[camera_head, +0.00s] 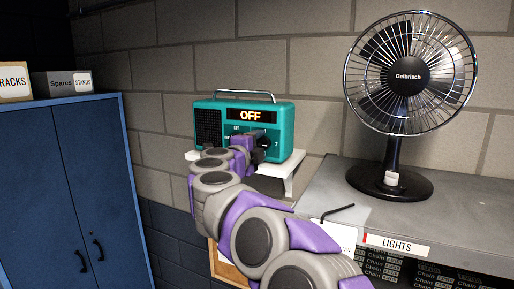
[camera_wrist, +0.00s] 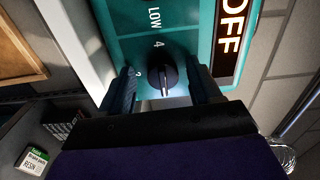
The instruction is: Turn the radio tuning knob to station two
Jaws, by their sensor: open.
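The teal radio (camera_head: 281,133) sits on a small white wall shelf, and its display (camera_head: 250,115) reads OFF. In the wrist view, its black round tuning knob (camera_wrist: 162,74) has a pale pointer mark facing the bottom of the picture. A 4 and the word LOW show on the panel beside the knob; another mark near the left finger is partly hidden. My gripper (camera_wrist: 164,84) is open, with one dark finger on each side of the knob. Gaps show between fingers and knob. In the head view, my arm hides the knob, and my gripper (camera_head: 257,148) is at the radio's front.
The white shelf (camera_head: 289,172) juts out under the radio. A black fan (camera_head: 407,80) stands on the grey bench (camera_head: 455,215) to the right, with a hex key (camera_head: 338,211) near the bench's left end. A blue cabinet (camera_head: 70,180) stands at left.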

